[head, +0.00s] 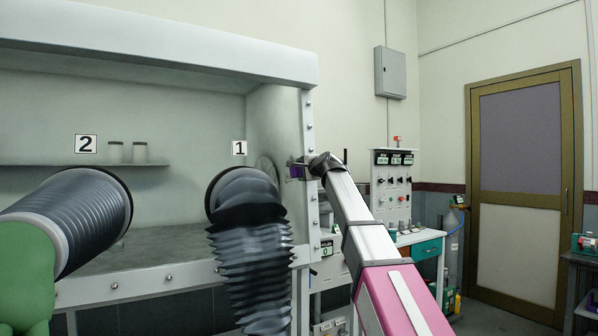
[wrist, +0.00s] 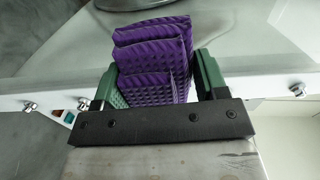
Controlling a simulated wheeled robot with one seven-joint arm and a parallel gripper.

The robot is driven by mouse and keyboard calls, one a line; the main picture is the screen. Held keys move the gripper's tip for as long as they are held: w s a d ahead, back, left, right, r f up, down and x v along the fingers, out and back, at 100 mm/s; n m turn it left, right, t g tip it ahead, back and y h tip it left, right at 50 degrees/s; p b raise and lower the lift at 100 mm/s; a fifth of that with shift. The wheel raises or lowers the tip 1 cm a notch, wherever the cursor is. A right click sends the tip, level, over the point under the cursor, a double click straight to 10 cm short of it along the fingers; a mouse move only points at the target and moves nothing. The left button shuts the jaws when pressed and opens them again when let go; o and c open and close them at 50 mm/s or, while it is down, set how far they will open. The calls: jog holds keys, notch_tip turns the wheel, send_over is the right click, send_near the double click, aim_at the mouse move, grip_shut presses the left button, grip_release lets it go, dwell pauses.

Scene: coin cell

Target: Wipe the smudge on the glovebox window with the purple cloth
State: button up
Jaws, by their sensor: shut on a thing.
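My gripper (head: 299,170) is at the right end of the glovebox (head: 160,45), by the bolted white corner frame. In the wrist view its green fingers (wrist: 155,72) are shut on the folded purple cloth (wrist: 150,50), which stands out beyond them in ridged layers. In the head view only a small purple patch of the cloth (head: 296,173) shows between the fingers. The clear window (head: 180,100) fills the glovebox front. I cannot make out a distinct smudge on it. I cannot tell whether the cloth touches the glass.
Two dark ribbed glove sleeves, port 2 (head: 95,215) and port 1 (head: 250,240), stick out from the front. A round fitting (head: 266,170) shows beyond the glass near my gripper. A control panel (head: 394,185) and bench stand behind my arm. Floor before the door (head: 520,180) looks open.

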aim_at(282, 175)
jog(key=shift+s+d+f, duration=0.1)
jog(key=shift+d+f, duration=0.05)
jog(key=shift+f, duration=0.85)
jog(key=shift+s+a, duration=0.7)
jog(key=shift+a, duration=0.4)
jog(key=shift+s+a, duration=0.65)
jog(key=shift+a, duration=0.4)
jog(key=shift+s+a, duration=0.7)
jog(key=shift+a, duration=0.4)
jog(key=shift+s+d, duration=0.1)
jog(key=shift+v, duration=2.95)
jog(key=shift+v, duration=1.5)
